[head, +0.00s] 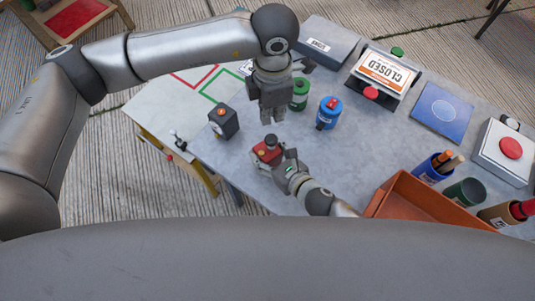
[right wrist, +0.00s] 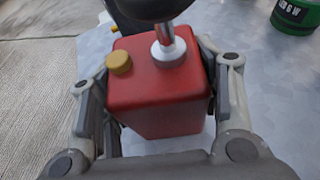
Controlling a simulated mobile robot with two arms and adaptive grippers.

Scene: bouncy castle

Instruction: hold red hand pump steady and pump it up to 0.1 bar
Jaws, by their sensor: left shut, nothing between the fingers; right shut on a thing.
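The red hand pump (head: 260,153) stands on the grey table, partly hidden by my right gripper in the head view. In the right wrist view its red body (right wrist: 160,95) fills the middle, with a yellow cap (right wrist: 119,62), a white collar (right wrist: 168,54) and a metal rod (right wrist: 166,33) under a dark handle (right wrist: 155,8). My right gripper (head: 275,163) is shut on the pump body, one finger on each side. My left gripper (head: 272,119) is shut and empty, pointing down above and beyond the pump, apart from its handle.
A dark box (head: 224,123) with an orange top stands left of the pump. A green can (head: 299,93) and a blue can (head: 328,113) stand beyond it at right. An orange tray (head: 405,188) lies at right. A "CLOSED" sign (head: 387,73) is farther back.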

